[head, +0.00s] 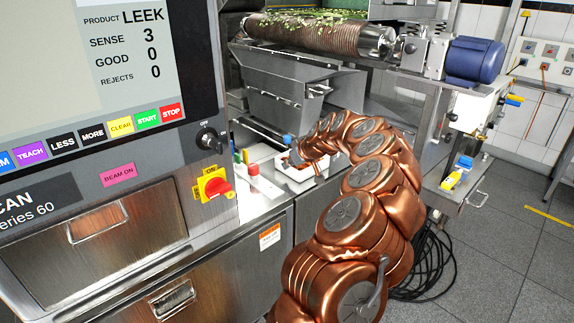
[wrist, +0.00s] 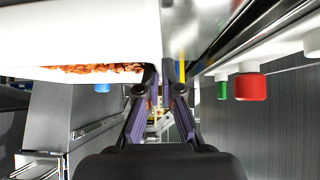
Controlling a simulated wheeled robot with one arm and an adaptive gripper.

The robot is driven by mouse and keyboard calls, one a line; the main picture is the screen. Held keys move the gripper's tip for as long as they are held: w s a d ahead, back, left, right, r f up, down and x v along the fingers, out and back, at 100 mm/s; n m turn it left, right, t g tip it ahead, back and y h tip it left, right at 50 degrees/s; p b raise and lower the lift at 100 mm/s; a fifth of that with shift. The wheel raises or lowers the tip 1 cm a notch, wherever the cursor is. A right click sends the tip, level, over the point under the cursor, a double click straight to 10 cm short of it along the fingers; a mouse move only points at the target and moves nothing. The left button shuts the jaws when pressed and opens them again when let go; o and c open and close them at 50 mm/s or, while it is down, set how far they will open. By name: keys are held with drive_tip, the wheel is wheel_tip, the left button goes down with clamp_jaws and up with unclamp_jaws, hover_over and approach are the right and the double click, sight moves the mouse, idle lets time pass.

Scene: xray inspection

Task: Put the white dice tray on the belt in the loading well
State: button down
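The white dice tray (head: 292,177) is at the near side of the loading well in the head view, partly hidden by my copper arm. In the wrist view the white dice tray (wrist: 75,30) fills the upper left, with brown-orange diced pieces showing along its edge. My gripper (wrist: 159,72) has its fingers close together at the tray's edge and looks shut on its wall. In the head view my gripper (head: 292,157) is small and dark above the tray. The belt surface under the tray is mostly hidden.
A red button (wrist: 250,87) and a green button (wrist: 221,88) stand to the right in the wrist view. The machine cabinet with a red-yellow switch (head: 214,187) flanks the well at left. A steel hopper (head: 290,90) and roller (head: 320,35) stand behind it.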

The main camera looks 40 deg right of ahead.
drive_tip(key=shift+f, duration=0.15)
drive_tip(key=c, duration=1.3)
unclamp_jaws()
